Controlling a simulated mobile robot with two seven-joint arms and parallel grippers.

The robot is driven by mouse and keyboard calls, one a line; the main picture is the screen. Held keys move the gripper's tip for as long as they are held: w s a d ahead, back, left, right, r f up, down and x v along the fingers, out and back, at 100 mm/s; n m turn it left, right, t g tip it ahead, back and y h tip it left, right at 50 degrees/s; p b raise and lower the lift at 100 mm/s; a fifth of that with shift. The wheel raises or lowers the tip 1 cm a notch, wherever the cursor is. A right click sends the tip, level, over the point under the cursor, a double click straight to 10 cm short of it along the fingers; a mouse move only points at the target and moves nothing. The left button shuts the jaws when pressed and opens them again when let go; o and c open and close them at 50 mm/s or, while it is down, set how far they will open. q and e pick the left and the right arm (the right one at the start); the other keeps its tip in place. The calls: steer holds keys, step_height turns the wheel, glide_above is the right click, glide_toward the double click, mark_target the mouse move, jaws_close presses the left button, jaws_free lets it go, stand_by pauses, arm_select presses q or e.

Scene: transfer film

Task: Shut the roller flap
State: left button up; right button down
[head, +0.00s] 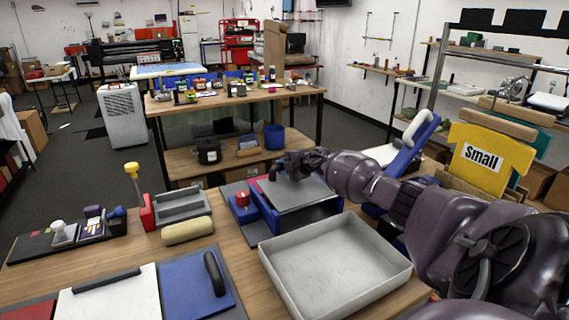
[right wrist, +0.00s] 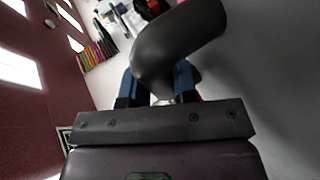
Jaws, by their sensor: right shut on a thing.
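The blue roller machine (head: 262,203) stands on the near wooden table, with a red knob (head: 242,198) at its left. Its grey flap (head: 306,193) lies nearly level on top, with a dark gap under its near right edge. My right gripper (head: 288,165) is at the far left edge of the flap, shut on a dark handle there. In the right wrist view the thick, curved dark handle (right wrist: 165,55) sits between the blue-tipped fingers. Part of the flap and the far side of the machine are hidden by my right arm. My left gripper is not in view.
A shallow white tray (head: 335,268) stands right in front of the machine. A beige roll (head: 187,230), a grey holder (head: 182,206) and a blue board with a black handle (head: 195,285) lie to the left. A yellow "Small" shirt form (head: 490,160) stands at the right.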

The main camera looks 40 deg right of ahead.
mark_target(304, 185)
steer(key=shift+f, duration=0.35)
steer(key=c, duration=1.2)
jaws_free()
steer(key=shift+o, duration=0.2)
steer(key=shift+r, duration=0.1)
steer(key=shift+s+d, duration=0.1)
steer(key=shift+s, duration=0.1)
steer(key=p+v, duration=0.2)
steer(key=v, duration=0.7)
steer(key=shift+r, duration=0.1)
steer(key=shift+s+r, duration=0.25)
steer(key=shift+s, duration=0.3)
